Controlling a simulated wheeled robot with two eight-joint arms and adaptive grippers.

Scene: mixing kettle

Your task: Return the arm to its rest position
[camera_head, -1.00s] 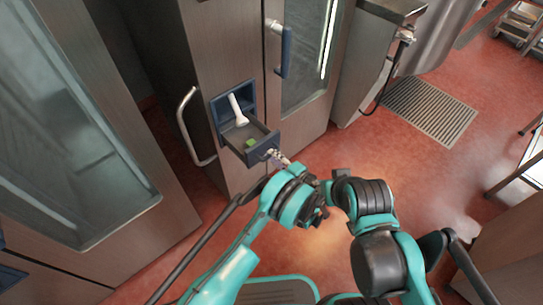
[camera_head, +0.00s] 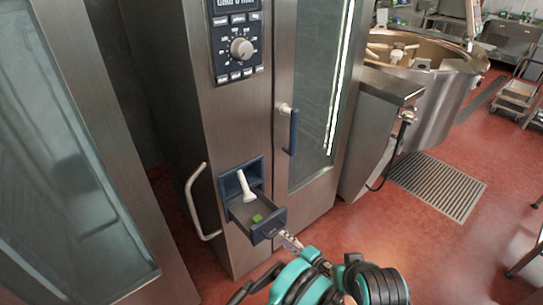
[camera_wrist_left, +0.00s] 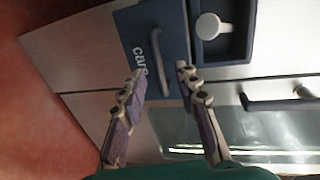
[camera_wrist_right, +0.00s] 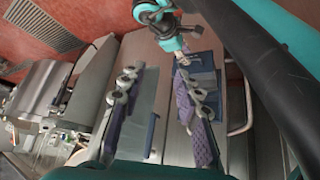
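My left gripper (camera_head: 288,242) is just in front of the small dark blue drawer (camera_head: 270,229) of the steel oven. In the left wrist view its two fingers (camera_wrist_left: 160,72) are apart, with the drawer's handle (camera_wrist_left: 160,66) showing between the tips. I cannot tell if they touch it. My left arm (camera_head: 304,284) reaches up from the bottom edge. My right arm (camera_head: 375,285) is beside it; its gripper is hidden in the head view. In the right wrist view the right fingers (camera_wrist_right: 156,78) are spread and empty, pointing towards the oven and my left arm.
The drawer is pulled out; a white nozzle (camera_head: 244,185) and a green block (camera_head: 257,218) show there. The oven has a control dial (camera_head: 241,49), a blue door handle (camera_head: 293,132) and a curved bar handle (camera_head: 195,203). A large kettle (camera_head: 448,105) stands right. Red floor (camera_head: 430,240) is open.

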